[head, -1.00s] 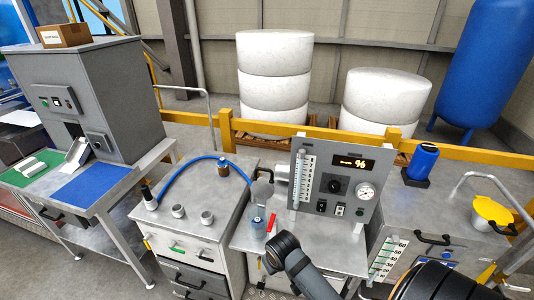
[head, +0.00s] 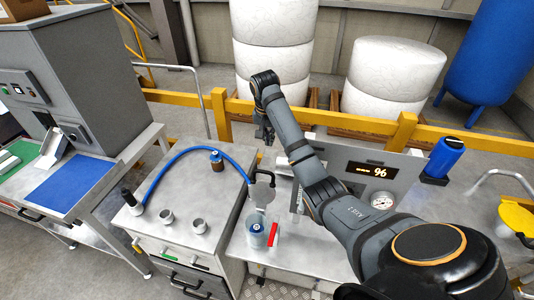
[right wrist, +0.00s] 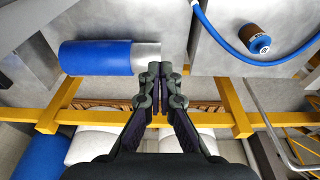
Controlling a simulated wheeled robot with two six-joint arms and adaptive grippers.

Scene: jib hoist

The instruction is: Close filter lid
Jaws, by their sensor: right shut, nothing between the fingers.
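A clear cup with blue inside (head: 256,234) stands on the metal bench left of the gauge panel. A round grey plate (head: 262,190), which looks like the filter lid, stands raised behind the cup, so the lid is open. A red lever (head: 273,235) is beside the cup. My right gripper (head: 265,138) is shut and empty, hanging in the air behind and above the lid, apart from it. It shows in the right wrist view with its fingertips together (right wrist: 160,72). The lid is not clear in that view. My left gripper is not in view.
A gauge panel (head: 372,180) stands right of the lid, partly hidden by my right arm. In the right wrist view a blue cylinder (right wrist: 95,57) lies near the fingertips. A blue hose (head: 180,165) and brown bottle (head: 216,161) are left. A yellow rail (head: 350,123) runs behind.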

